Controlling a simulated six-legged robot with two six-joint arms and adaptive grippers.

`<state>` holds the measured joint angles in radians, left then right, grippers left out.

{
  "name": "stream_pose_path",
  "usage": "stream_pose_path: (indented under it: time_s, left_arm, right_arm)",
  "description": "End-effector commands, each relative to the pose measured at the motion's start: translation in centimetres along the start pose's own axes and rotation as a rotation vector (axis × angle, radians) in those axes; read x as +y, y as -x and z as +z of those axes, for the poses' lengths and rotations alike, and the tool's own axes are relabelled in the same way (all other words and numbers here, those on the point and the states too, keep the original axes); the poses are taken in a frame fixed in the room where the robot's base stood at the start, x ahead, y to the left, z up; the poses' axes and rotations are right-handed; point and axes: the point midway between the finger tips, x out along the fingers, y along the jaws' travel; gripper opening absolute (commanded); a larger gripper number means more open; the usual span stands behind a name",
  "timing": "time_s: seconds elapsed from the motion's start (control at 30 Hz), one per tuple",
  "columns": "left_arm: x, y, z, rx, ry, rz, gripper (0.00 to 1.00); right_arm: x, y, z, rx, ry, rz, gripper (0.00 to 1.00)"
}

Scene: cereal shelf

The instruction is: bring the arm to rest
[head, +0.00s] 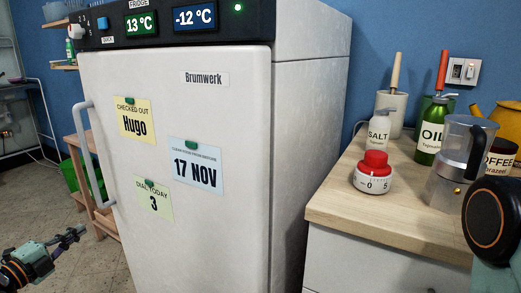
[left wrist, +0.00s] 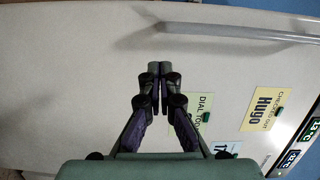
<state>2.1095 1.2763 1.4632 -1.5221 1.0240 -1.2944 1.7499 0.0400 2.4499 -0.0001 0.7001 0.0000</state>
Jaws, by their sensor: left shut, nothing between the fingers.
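My left gripper (head: 76,234) is low at the left edge of the head view, in front of and left of the white fridge (head: 235,110). It also shows in the left wrist view (left wrist: 159,72), where its fingertips are together with nothing between them. The fridge door behind it carries a grey handle (head: 93,155) and several notes. My right gripper is not in view; only a dark, rounded part of my right arm shows at the right edge of the head view.
A wooden rack (head: 82,155) stands left of the fridge.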

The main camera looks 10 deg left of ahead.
Motion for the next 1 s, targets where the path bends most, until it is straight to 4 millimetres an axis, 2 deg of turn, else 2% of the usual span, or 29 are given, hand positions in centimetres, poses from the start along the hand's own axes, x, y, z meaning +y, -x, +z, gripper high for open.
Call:
stream_pose_path:
  time_s: [0.07, 0.17, 0.27, 0.37, 0.47, 0.57, 0.6, 0.67, 0.77, 0.9, 1.0]
  left_arm:
    - [0.2, 0.0, 0.6, -0.029, 0.104, 0.007, 0.00]
    - [1.3, 0.1, 0.7, -0.107, 0.365, 0.014, 0.00]
    - [2.5, -0.8, -1.0, -0.172, 0.651, 0.035, 0.00]
    - [4.1, -1.8, -4.0, -0.233, 0.916, 0.090, 0.00]
    - [6.4, -2.3, -8.4, -0.314, 1.174, 0.179, 0.00]
    - [9.3, -1.5, -13.9, -0.438, 1.413, 0.302, 0.00]
    - [10.6, -0.7, -16.2, -0.499, 1.492, 0.354, 0.00]
    - [12.2, 0.8, -19.4, -0.596, 1.585, 0.429, 0.00]
    - [14.7, 4.4, -24.2, -0.777, 1.689, 0.548, 0.00]
    - [17.0, 11.2, -29.9, -1.043, 1.722, 0.696, 0.00]
    - [17.7, 16.7, -32.9, -1.215, 1.669, 0.789, 0.00]
  right_arm:
    - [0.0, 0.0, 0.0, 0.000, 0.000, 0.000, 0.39]
    - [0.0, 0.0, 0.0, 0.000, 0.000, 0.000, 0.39]
    - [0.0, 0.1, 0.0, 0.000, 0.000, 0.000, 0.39]
    - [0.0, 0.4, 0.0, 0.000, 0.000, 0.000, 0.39]
    - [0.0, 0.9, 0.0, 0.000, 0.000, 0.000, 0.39]
    - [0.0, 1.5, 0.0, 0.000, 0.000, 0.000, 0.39]
    - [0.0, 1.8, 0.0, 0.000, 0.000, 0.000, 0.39]
    - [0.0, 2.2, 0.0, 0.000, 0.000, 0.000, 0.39]
    - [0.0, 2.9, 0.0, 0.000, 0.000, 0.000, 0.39]
    - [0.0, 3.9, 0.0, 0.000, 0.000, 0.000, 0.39]
    - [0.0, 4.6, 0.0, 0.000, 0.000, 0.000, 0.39]
